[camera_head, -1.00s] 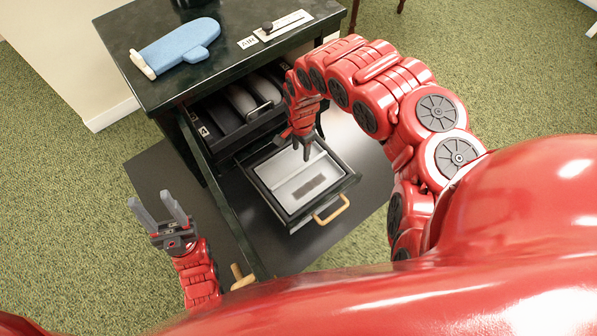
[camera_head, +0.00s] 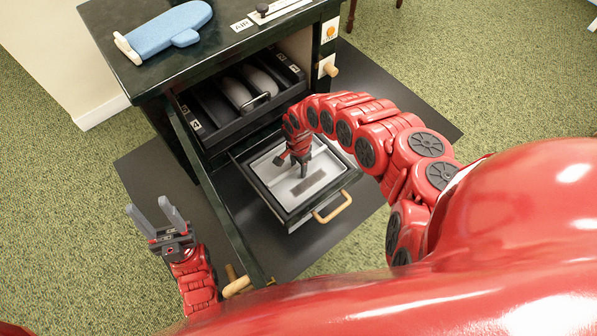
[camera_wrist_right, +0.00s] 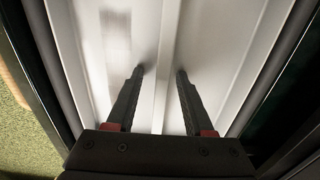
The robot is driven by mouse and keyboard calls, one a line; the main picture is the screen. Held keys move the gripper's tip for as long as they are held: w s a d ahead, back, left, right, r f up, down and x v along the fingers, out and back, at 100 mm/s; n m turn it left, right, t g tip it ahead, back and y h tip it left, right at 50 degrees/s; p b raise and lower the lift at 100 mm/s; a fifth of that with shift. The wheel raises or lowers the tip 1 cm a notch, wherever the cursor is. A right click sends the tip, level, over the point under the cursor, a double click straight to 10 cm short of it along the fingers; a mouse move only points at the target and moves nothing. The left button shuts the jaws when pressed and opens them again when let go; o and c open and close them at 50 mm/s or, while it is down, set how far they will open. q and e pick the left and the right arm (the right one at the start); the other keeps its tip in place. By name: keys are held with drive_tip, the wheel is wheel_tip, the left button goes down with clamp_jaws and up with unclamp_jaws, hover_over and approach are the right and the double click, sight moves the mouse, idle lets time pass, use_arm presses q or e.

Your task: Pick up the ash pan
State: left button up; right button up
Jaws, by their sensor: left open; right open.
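The ash pan (camera_head: 318,186) is a light grey metal tray with a raised rib across it and a dark patch on its floor. It sits inside the pulled-out black drawer (camera_head: 335,203), which has a wooden handle. My right gripper (camera_head: 304,172) is over the pan, pointing down. In the right wrist view its fingers (camera_wrist_right: 160,72) are open, one on each side of the pan's central rib (camera_wrist_right: 164,40). Contact with the rib cannot be told. My left gripper (camera_head: 157,208) is open and empty, off to the left above the floor mat.
The dark stove (camera_head: 200,60) stands behind the drawer, with a blue oven mitt (camera_head: 172,32) on top. Its open door (camera_head: 215,200) stands left of the drawer, between my grippers. A black grate compartment (camera_head: 240,100) lies above the drawer. Green carpet is clear around the mat (camera_head: 385,95).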

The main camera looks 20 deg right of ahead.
clamp_jaws()
idle(1.4)
